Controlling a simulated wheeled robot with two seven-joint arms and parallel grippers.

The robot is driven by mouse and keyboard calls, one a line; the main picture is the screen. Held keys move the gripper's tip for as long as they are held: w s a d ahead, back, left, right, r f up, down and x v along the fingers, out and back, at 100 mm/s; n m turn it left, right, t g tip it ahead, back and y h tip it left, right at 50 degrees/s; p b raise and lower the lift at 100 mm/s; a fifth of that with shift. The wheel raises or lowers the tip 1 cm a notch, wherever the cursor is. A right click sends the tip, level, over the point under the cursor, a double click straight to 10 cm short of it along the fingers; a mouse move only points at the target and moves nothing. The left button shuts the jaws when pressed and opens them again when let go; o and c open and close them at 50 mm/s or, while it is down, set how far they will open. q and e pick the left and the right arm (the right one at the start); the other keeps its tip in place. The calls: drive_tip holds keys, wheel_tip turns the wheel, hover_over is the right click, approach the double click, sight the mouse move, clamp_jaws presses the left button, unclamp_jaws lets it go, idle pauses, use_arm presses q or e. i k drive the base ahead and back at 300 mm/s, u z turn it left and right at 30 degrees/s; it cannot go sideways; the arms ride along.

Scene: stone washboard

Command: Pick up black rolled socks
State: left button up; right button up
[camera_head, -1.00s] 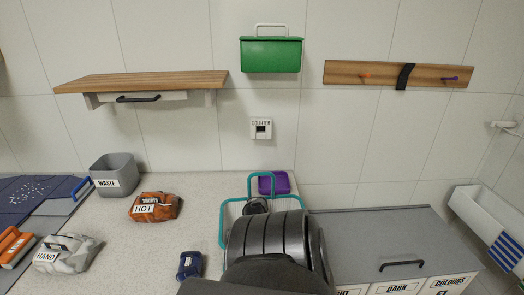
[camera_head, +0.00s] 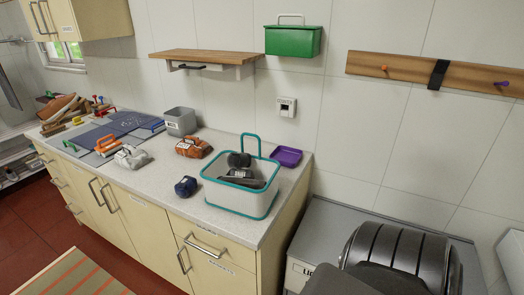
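A white basket with a teal rim (camera_head: 222,200) stands on the counter near its right end. Inside it lie a round black bundle (camera_head: 238,160) at the back and a dark grey-black item (camera_head: 243,179) with a pale label in front. I cannot tell for sure which of them is the black rolled socks. A small dark navy bundle (camera_head: 186,186) lies on the counter just left of the basket. A thick black part of my arm fills the lower right. Neither of my grippers shows.
A purple tray (camera_head: 287,156) lies right of the basket. An orange bundle (camera_head: 193,147), a grey-white bundle (camera_head: 131,157) and a grey bin (camera_head: 180,122) stand to the left. A lower grey-topped unit (camera_head: 330,218) adjoins at right. A striped mat (camera_head: 75,276) lies at lower left.

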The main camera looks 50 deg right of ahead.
sight(238, 159)
drive_tip(key=z, duration=2.4)
drive_tip(key=i, duration=0.1)
drive_tip(key=u, duration=0.4)
